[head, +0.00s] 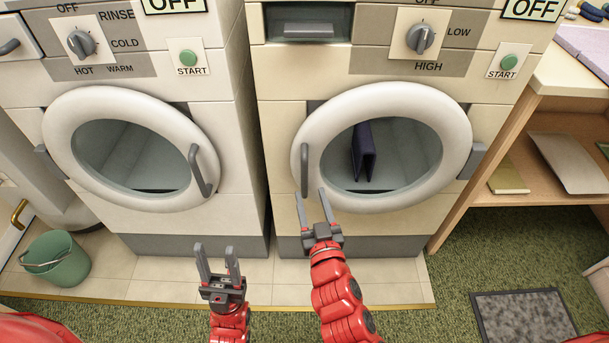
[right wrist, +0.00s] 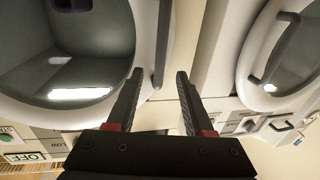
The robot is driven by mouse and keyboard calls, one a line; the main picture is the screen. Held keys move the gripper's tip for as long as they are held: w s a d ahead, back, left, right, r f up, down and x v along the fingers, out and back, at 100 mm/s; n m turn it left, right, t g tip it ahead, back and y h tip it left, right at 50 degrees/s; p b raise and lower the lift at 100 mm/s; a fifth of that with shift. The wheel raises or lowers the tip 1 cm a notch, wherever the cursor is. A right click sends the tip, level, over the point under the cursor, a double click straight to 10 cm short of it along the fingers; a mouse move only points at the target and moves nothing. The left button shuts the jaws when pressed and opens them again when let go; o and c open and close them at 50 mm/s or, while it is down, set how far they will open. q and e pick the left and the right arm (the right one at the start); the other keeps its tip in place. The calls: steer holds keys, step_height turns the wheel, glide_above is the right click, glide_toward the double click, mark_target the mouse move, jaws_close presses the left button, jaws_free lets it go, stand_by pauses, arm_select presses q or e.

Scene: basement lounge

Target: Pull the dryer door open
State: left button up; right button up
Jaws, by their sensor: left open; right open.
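The dryer (head: 275,110) is the cream machine on the right, with a round white door (head: 452,125) that looks shut. Its grey upright handle (head: 305,165) is on the door's left side, and a hinge (head: 477,155) is on the right. My right gripper (head: 310,194) is open and empty at the handle's lower end. In the right wrist view, the handle (right wrist: 161,45) shows between the directions of the two fingertips (right wrist: 160,71); I cannot tell if they touch it. My left gripper (head: 215,247) is open and empty, low in front of the washer.
The washer (head: 245,130) stands close on the left, its door handle (head: 200,170) facing the dryer. A dark blue item (head: 369,150) shows behind the dryer door's glass. A wooden shelf unit (head: 500,150) stands at right. A green bucket (head: 58,262) and a grey mat (head: 525,315) are on the floor.

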mark_target(305, 176)
steer(key=x, duration=0.8)
jaws_close()
stand_by(1.3)
